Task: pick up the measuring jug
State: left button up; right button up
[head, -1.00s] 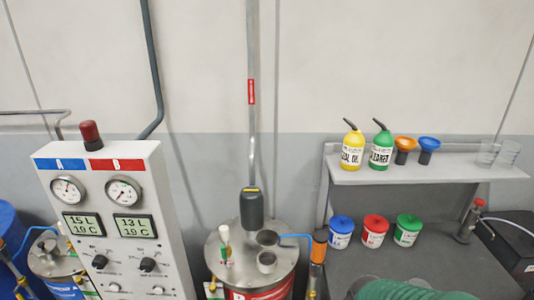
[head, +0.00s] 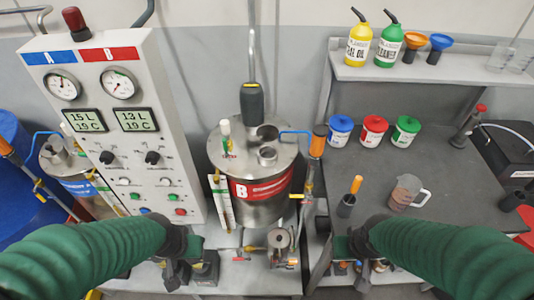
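The measuring jug (head: 405,193) is clear with a white handle on its right and something brownish showing in it. It stands upright on the grey bench (head: 455,185), right of the middle in the head view. My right gripper (head: 360,280) is at the bottom of the view, in front and to the left of the jug and apart from it. My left gripper (head: 186,276) is low at the left, in front of the control panel. Both grippers are dark and partly hidden by my green sleeves, so their finger openings are unclear.
A small dark cup with an orange-handled tool (head: 350,195) stands left of the jug. Red (head: 374,130), blue and green lidded tubs stand behind. Above, a shelf (head: 400,73) holds bottles, funnels and clear glasses. Steel tank B (head: 255,185) stands left of the bench.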

aim_at(409, 186)
jog(key=z, duration=1.3)
